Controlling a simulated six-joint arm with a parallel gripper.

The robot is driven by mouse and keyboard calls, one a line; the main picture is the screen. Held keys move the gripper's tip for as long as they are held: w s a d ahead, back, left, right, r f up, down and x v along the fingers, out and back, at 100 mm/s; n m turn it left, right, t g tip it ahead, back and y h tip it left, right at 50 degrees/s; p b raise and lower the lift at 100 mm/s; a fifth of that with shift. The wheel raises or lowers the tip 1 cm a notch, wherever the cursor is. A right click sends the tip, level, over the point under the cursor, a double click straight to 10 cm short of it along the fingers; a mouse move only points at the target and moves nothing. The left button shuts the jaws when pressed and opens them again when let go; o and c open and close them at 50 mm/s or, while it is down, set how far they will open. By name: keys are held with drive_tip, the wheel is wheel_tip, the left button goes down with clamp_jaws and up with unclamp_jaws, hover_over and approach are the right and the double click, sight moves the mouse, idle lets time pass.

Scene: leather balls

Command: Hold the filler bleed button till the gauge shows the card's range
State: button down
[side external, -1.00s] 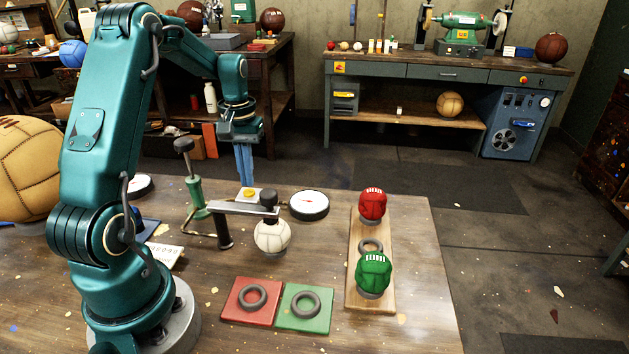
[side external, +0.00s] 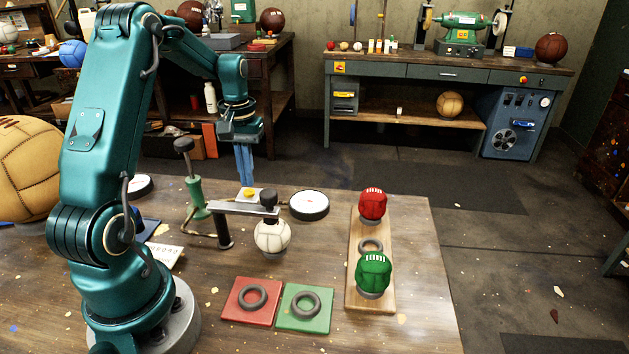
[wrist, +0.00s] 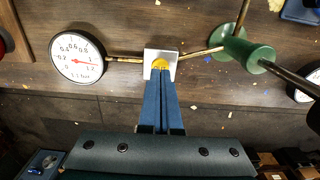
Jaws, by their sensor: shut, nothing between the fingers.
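My gripper (side external: 247,184) is shut and empty, pointing down. Its fingertips are at the yellow bleed button (side external: 249,193), and they also meet it in the wrist view (wrist: 160,68); whether the button is pressed in cannot be told. The button sits on a pale block (wrist: 149,56) between the gauge and the green pump (side external: 195,190). The round white gauge (side external: 309,204) shows clearly in the wrist view (wrist: 77,56); its red needle points right, between 1 and 1.2. The white card (side external: 165,257) is partly behind my arm, its text too small to read surely.
A white ball (side external: 272,236) sits beneath the filler's clamp arm (side external: 235,208). Red (side external: 372,204) and green (side external: 373,272) balls stand on a wooden board (side external: 357,298). Red (side external: 235,313) and green (side external: 318,325) tiles bear dark rings. The table's front right is clear.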

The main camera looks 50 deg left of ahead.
drive_tip(key=shift+f, duration=0.4)
drive_tip(key=shift+f, duration=0.65)
idle(2.9)
drive_tip(key=shift+r, duration=3.05)
drive_tip(key=shift+r, duration=0.1)
drive_tip(key=shift+f, duration=2.1)
